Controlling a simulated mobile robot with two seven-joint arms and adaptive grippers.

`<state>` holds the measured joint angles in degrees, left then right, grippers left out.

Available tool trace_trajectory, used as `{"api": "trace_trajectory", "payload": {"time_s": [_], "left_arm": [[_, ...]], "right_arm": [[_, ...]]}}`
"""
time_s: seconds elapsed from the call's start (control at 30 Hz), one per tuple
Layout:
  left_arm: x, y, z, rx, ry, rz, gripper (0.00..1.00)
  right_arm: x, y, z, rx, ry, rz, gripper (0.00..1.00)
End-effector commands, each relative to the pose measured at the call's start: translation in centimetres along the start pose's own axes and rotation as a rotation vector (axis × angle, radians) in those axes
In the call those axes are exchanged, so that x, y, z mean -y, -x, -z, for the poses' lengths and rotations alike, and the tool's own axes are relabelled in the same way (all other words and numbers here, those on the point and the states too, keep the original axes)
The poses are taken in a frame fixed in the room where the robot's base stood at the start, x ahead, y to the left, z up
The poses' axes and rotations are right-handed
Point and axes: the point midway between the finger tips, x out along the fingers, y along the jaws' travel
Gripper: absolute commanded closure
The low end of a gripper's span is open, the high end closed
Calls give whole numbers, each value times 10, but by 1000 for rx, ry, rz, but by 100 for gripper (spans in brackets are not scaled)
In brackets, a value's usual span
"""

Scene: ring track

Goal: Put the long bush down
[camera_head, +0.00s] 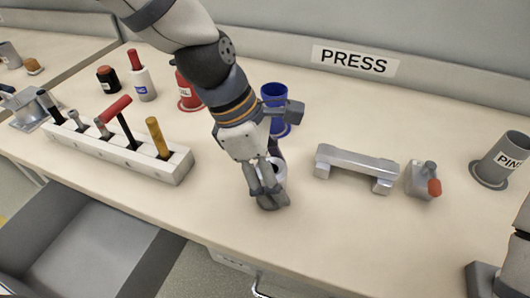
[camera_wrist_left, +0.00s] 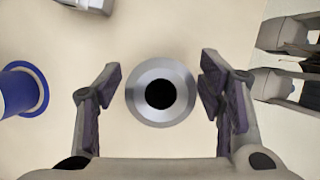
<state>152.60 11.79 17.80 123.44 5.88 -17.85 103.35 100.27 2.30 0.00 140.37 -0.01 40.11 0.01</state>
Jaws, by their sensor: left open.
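The long bush (camera_wrist_left: 144,111) is a pale metal cylinder with a dark round bore. The left wrist view looks down onto its end, so it is upright, centred between the fingers. My left gripper (camera_wrist_left: 160,88) is open around it, with a gap on each side. In the head view my left gripper (camera_head: 269,200) points down at the table, and its fingers hide most of the bush (camera_head: 278,171). Its foot is hidden. Part of my right arm shows at the right edge of the head view, but its jaw state is unclear.
A blue cup (camera_head: 273,96) stands behind the gripper. A metal bridge-shaped block (camera_head: 357,165) and a small red-tipped clamp (camera_head: 424,181) lie to the right. A white tool rack (camera_head: 117,152) stands left, above an open drawer (camera_head: 95,245). A PIN cup (camera_head: 502,160) is far right.

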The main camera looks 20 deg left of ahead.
Motion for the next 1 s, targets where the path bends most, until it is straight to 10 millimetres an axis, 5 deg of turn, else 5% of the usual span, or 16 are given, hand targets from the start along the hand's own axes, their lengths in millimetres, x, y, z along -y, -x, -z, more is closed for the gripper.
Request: {"api": "trace_trajectory", "payload": {"time_s": [0.3, 0.57, 1.0], "left_arm": [[-1, 83, -1, 3, 0, -7, 38], [0, 102, 0, 4, 0, 1, 38], [0, 103, 0, 1, 1, 0, 38]], "right_arm": [[0, 1, 0, -2, 0, 0, 60], [0, 0, 0, -1, 0, 0, 60], [0, 0, 0, -1, 0, 0, 60]]}}
